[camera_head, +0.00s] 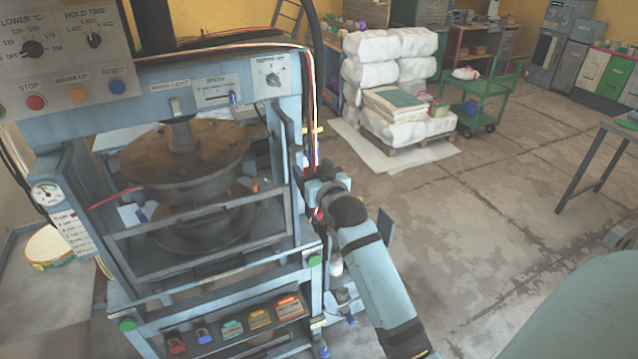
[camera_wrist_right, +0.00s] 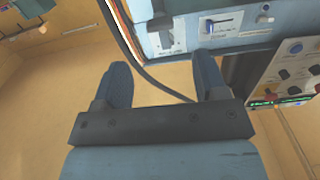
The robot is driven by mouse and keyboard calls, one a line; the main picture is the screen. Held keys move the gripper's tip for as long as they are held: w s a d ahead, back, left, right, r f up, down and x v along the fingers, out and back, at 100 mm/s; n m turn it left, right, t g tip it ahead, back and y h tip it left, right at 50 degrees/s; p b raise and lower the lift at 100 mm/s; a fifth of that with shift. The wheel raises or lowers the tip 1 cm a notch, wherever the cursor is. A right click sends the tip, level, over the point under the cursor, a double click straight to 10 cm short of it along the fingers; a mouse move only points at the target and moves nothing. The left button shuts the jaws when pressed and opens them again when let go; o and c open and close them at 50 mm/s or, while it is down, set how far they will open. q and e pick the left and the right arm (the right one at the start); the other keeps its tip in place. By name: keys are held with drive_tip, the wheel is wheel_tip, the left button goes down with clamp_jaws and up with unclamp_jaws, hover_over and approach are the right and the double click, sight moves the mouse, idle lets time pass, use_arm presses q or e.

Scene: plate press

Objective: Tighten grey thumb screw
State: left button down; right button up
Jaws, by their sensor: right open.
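I cannot make out the grey thumb screw for certain in either view. The blue-grey plate press (camera_head: 205,275) fills the left of the head view, with a round dark plate (camera_head: 185,155) behind its guard rail. My right gripper (camera_head: 312,190) is beside the press's right post, partly hidden by its own wrist. In the right wrist view the right gripper (camera_wrist_right: 163,78) has its two fingers apart with nothing held between them. A dark cable (camera_wrist_right: 150,78) runs behind the fingers there. My left gripper is not in view.
A control panel (camera_head: 62,55) with buttons and dials is at the upper left. Loose red and dark cables (camera_head: 312,110) hang down the press's right side near my right gripper. White sacks (camera_head: 390,70) and a green cart (camera_head: 482,95) stand farther back. The floor to the right is open.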

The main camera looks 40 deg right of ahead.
drive_tip(key=v, duration=0.3)
drive_tip(key=shift+s+a, duration=0.1)
drive_tip(key=shift+s, duration=0.25)
idle(0.4)
